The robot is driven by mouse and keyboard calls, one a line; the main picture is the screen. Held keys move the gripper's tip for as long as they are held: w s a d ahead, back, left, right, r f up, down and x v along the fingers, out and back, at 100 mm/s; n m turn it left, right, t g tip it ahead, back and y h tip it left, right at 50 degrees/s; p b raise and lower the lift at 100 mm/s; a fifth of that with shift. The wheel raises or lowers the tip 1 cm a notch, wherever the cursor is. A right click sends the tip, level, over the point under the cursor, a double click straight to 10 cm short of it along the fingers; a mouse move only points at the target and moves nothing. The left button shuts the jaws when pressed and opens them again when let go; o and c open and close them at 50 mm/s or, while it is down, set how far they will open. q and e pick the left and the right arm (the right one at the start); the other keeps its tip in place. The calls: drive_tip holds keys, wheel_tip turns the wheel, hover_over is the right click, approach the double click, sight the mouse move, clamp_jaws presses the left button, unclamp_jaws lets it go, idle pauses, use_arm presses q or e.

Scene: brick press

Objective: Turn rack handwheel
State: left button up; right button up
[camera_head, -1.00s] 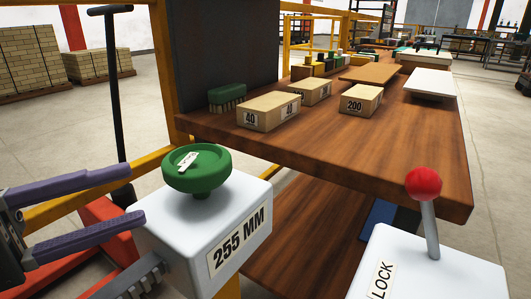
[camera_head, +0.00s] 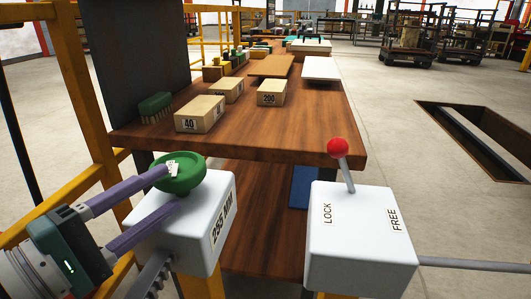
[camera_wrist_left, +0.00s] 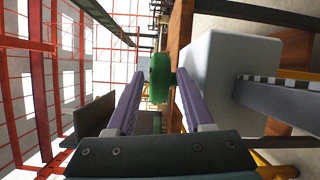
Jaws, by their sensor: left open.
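The green handwheel (camera_head: 180,174) sits on top of the white box marked 255 MM (camera_head: 208,236), in the lower left of the head view. My left gripper (camera_head: 172,188) comes in from the left. Its two purple fingers are open, with the tips close to the wheel's near left side. In the left wrist view the wheel (camera_wrist_left: 160,78) shows edge-on just beyond and between the open fingertips (camera_wrist_left: 157,88). Whether the fingers touch it I cannot tell. My right gripper is out of view.
A white box with LOCK and FREE labels (camera_head: 360,240) and a red-knobbed lever (camera_head: 338,147) stands to the right. Behind is a wooden table (camera_head: 300,135) with tan blocks (camera_head: 200,114) and a green brush (camera_head: 155,106). A yellow post (camera_head: 92,110) stands at the left.

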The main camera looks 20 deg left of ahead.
sight(169, 188)
use_arm(q)
drive_tip(key=w, duration=0.4)
drive_tip(key=shift+w+d, duration=0.1)
drive_tip(key=shift+d, duration=0.25)
clamp_jaws()
